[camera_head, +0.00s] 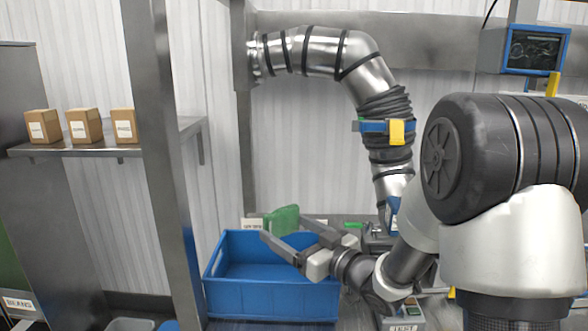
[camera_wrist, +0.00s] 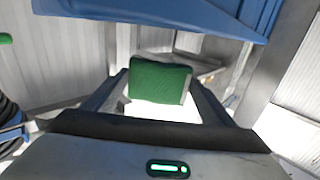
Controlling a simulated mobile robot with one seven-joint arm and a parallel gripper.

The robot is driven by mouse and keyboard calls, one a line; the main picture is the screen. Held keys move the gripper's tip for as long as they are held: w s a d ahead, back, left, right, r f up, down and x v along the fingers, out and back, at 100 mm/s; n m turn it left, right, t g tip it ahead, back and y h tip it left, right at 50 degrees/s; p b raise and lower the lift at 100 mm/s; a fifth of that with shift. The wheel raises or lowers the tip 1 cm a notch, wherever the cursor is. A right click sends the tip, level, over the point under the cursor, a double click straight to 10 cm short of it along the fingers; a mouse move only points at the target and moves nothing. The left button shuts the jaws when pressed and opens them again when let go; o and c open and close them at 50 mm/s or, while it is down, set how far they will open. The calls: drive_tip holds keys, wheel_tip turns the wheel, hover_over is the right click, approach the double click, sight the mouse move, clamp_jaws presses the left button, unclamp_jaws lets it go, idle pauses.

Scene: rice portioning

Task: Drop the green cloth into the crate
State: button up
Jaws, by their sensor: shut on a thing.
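The green cloth (camera_head: 282,220) is a folded block held up at the tips of my gripper (camera_head: 278,236). My gripper is shut on it. In the wrist view the cloth (camera_wrist: 160,81) sits between the two fingers of my gripper (camera_wrist: 158,88). The blue crate (camera_head: 270,298) stands on the counter below and around my gripper in the head view, and its visible inside looks empty. The cloth shows over the crate's back rim in that picture; I cannot tell its exact height above it. The crate's blue wall (camera_wrist: 165,18) also crosses the top of the wrist view.
A shelf (camera_head: 105,150) with three small cardboard boxes (camera_head: 84,125) is at the left, behind a metal post (camera_head: 165,150). A silver duct (camera_head: 335,52) hangs behind my arm. A small green item (camera_head: 352,225) lies right of the crate, near a scale-like device (camera_head: 405,318).

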wheel_tip(320, 180, down, 4)
drive_tip(key=shift+f+b, duration=0.2)
drive_tip(key=shift+b, duration=1)
drive_tip(key=o, duration=1)
drive_tip(key=p+v, duration=0.1)
drive_tip(key=v, duration=1.6)
drive_tip(key=shift+p, duration=0.3)
drive_tip(key=shift+s+d, duration=0.1)
drive_tip(key=shift+d, duration=0.05)
